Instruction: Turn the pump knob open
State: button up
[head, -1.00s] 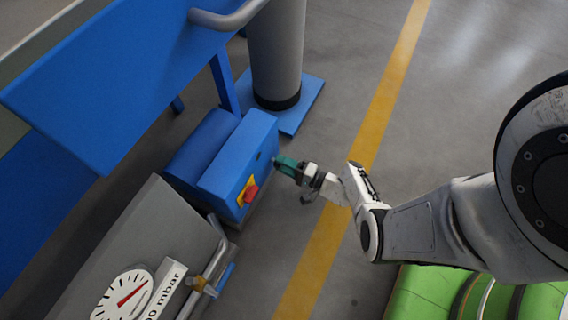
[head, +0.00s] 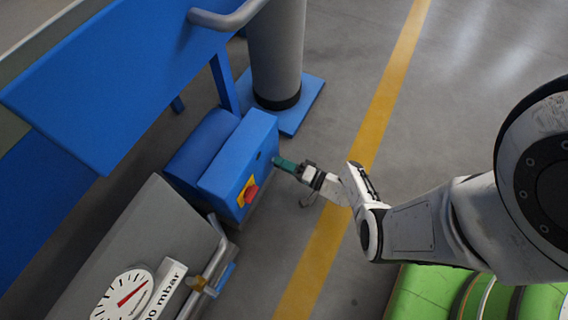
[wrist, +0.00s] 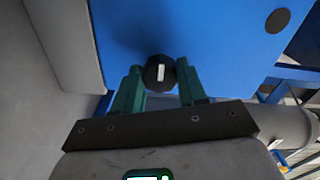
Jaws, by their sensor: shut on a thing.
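The pump knob (wrist: 160,73) is round and black with a white mark, on the face of the blue pump box (wrist: 215,35). In the wrist view the white mark runs nearly upright, in line with my fingers. My gripper (wrist: 161,80) has its two green fingers on either side of the knob and is shut on it. In the head view my gripper (head: 284,165) reaches the right face of the blue box (head: 238,155), and the knob itself is too small and covered to make out there.
A red switch on a yellow plate (head: 249,192) sits on the box's front face. A grey pillar (head: 277,50) stands behind. A gauge (head: 124,296) and pipe (head: 211,261) are at the lower left. Open floor lies to the right, with a yellow line (head: 385,105).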

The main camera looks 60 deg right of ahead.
jog(key=shift+f, duration=0.1)
jog(key=o, duration=1.1)
jog(key=shift+c, duration=0.2)
jog(key=shift+s, duration=0.1)
jog(key=s, duration=1)
jog(key=shift+s+d+p, duration=0.2)
jog(key=shift+s+p, duration=0.15)
